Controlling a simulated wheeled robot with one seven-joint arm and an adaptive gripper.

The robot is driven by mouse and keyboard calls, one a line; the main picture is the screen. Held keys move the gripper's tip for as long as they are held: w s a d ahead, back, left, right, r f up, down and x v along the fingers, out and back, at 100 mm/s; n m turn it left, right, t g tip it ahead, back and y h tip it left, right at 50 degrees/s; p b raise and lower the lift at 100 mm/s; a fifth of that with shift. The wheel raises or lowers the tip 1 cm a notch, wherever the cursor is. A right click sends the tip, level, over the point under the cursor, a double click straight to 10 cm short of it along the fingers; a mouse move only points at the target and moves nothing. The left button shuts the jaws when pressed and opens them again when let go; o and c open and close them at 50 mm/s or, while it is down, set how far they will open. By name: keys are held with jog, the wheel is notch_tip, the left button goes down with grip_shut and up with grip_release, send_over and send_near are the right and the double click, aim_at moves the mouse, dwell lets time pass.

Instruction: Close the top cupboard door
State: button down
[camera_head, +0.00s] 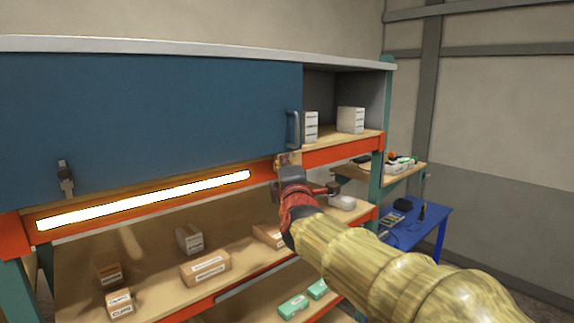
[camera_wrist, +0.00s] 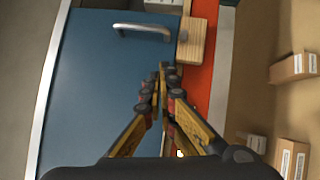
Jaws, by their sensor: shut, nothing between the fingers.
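The blue top cupboard door (camera_head: 160,120) covers the left and middle of the cupboard. The right end of the cupboard (camera_head: 335,85) is uncovered and shows its inside. A grey upright handle (camera_head: 293,129) sits near the door's right edge; it also shows in the wrist view (camera_wrist: 143,31). My gripper (camera_head: 287,162) is shut and empty, just below the handle in the head view, in front of the orange beam. In the wrist view my gripper's fingertips (camera_wrist: 163,70) meet near the door's lower edge, apart from the handle in the picture. Whether they touch the door, I cannot tell.
White boxes (camera_head: 350,120) stand inside the uncovered end. A lit LED strip (camera_head: 150,200) runs below the door. A blue table (camera_head: 432,222) stands at right. A dark fitting (camera_head: 66,180) hangs at the door's lower left.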

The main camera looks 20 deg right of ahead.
jog(key=w+d+r+p, duration=0.1)
jog(key=w+d, duration=0.3)
jog(key=w, duration=0.3)
jog(key=shift+w+d+r+p, duration=0.2)
jog(key=shift+w+d+p, duration=0.1)
jog(key=shift+d, duration=0.1)
jog(key=shift+d, duration=0.15)
